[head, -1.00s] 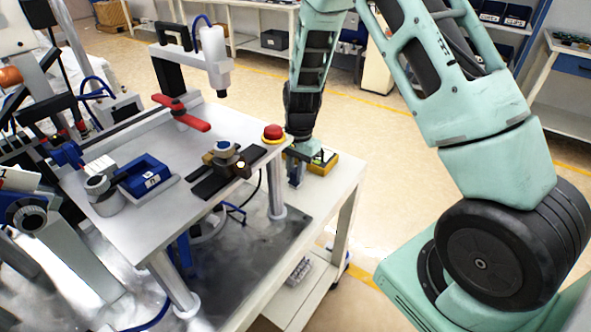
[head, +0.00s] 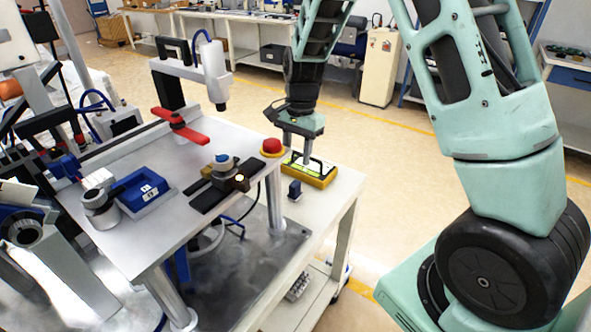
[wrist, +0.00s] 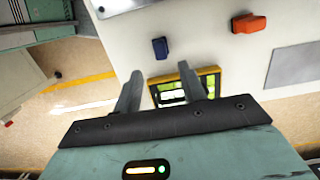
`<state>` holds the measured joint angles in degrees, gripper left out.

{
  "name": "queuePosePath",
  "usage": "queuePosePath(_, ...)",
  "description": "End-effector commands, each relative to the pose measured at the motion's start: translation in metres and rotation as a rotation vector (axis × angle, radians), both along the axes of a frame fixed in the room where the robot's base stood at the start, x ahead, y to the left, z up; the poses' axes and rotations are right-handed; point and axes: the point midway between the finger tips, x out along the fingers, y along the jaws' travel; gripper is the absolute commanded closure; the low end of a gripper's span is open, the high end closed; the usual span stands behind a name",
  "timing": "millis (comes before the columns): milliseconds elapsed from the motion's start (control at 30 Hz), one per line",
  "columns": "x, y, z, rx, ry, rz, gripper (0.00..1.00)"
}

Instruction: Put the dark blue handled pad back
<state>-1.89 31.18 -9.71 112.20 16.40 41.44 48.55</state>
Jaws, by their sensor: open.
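A small dark blue block-like piece (head: 294,190), which looks like the handled pad, stands on the white side table (head: 335,208), in front of a yellow device. The pad also shows in the wrist view (wrist: 160,47), just beyond the fingertips and apart from them. Its underside is hidden. My gripper (head: 298,148) is open and empty, above and behind the pad, over the yellow device. In the wrist view my gripper (wrist: 159,72) has its two fingers spread, with nothing between them.
The yellow device (head: 318,178) with a green panel sits beside the pad. An orange piece (wrist: 248,23) lies on the white surface. The raised metal table (head: 140,235) carries a blue holder (head: 143,192), a dark fixture (head: 220,177), a red lever (head: 180,125) and a red button (head: 272,146).

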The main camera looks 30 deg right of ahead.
Motion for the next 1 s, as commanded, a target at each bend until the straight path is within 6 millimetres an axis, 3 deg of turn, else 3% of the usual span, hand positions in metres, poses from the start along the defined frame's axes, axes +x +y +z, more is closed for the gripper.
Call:
queuePosePath(233,0.001,-0.002,0.022,0.000,0.000,0.000,0.59)
queuePosePath(833,0.001,-0.003,0.023,0.000,0.001,0.000,0.59)
queuePosePath(1000,-0.027,0.003,0.037,-0.018,-0.066,0.203,0.59)
